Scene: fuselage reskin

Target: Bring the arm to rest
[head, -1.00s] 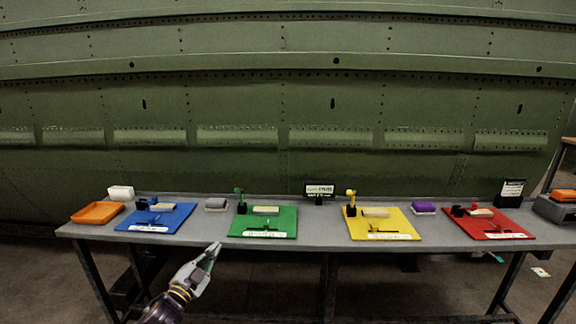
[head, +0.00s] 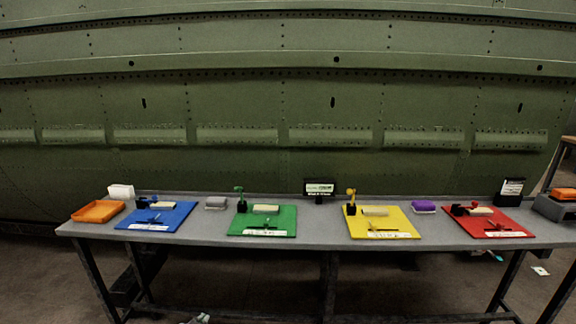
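Only the tips of my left gripper (head: 197,319) show, at the bottom edge of the head view, below and in front of the table (head: 325,233). The rest of that arm is out of the picture. The tips are too small and cut off to tell open from shut, and no held object is visible. They are apart from the table and everything on it. My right gripper is not in view.
On the table are a blue mat (head: 180,219), green mat (head: 284,228), yellow mat (head: 402,229) and red mat (head: 512,230), each bearing small tools. An orange tray (head: 98,212) stands at the left end. The green fuselage (head: 290,100) rises behind. The floor in front is clear.

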